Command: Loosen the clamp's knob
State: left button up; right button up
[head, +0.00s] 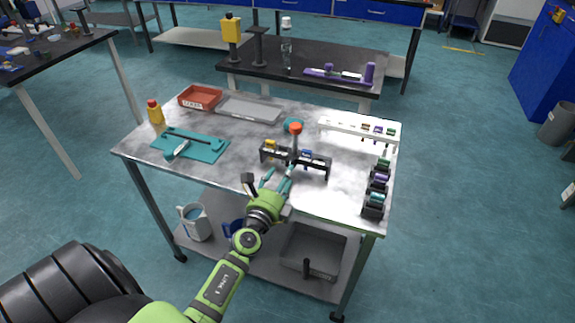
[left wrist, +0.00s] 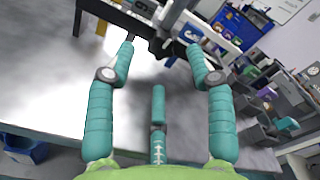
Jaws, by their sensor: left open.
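A dark, low rack-like fixture (head: 312,164) stands on the metal-topped table. A grey post with an orange-red knob-like top (head: 295,128) rises at it; I take this as the clamp's knob, but the clamp itself is too small to make out. My left gripper (head: 281,172) is open and empty just in front of the fixture, below the red top and apart from it. In the left wrist view its teal fingers (left wrist: 160,46) are spread, with part of the dark fixture (left wrist: 112,12) beyond the tips. The red top cannot be made out there. My right gripper is not in view.
A white rack (head: 345,125) and black holders (head: 375,190) line the right. The table's front left is clear.

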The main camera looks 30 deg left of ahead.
aim_at(291, 163)
pick_arm(q)
jog(key=x, duration=0.4)
jog(key=shift+w, duration=0.15)
grip_shut()
jog(key=shift+n, duration=0.9)
